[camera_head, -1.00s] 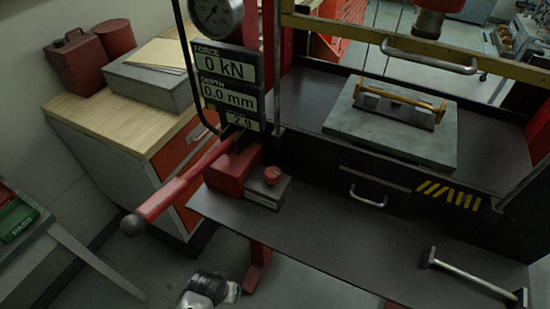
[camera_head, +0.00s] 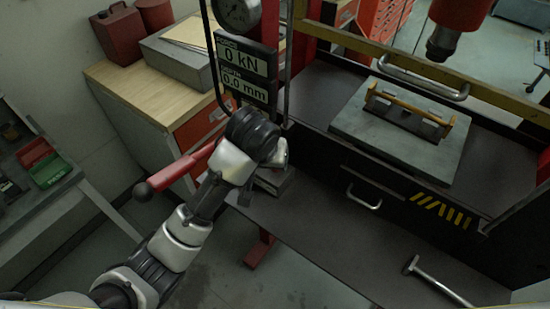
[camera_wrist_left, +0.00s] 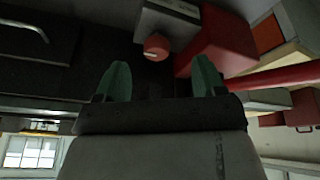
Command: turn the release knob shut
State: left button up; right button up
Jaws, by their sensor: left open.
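The release knob (camera_wrist_left: 157,46) is a small round red knob on a grey block (camera_wrist_left: 168,22), beside a red housing (camera_wrist_left: 216,40). My left gripper (camera_wrist_left: 161,62) is open and empty, its two green fingertips apart. In the left wrist view the knob shows just beyond the fingertips, between their lines; I see no contact. In the head view my left wrist covers the knob and most of the gripper, and only part of the grey block (camera_head: 272,182) shows below it. My right gripper is not in view.
A red lever (camera_head: 180,172) with a dark ball end sticks out left of the housing, close to my left arm. The display panel (camera_head: 246,70) stands just behind my wrist. A hammer-like tool (camera_head: 436,280) lies on the otherwise clear front shelf (camera_head: 335,235).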

pick_arm(q)
jog(key=shift+y, duration=0.3)
jog(key=w+f, duration=0.1)
jog(key=w+d+f+p, duration=0.1)
jog(key=w+f, duration=0.1)
jog(key=w+d+f+p, duration=0.1)
jog(key=w+f, duration=0.1)
jog(key=shift+d+f, duration=0.1)
jog(key=shift+f, duration=0.1)
jog(key=shift+w+f+p, duration=0.2)
jog(key=shift+f+p, duration=0.15)
jog(key=shift+f, duration=0.35)
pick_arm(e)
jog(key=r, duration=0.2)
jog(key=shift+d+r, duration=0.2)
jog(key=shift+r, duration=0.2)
pick_arm(q)
jog(key=shift+c, duration=0.3)
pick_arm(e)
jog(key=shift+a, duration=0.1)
pick_arm(q)
jog(key=c, duration=0.9)
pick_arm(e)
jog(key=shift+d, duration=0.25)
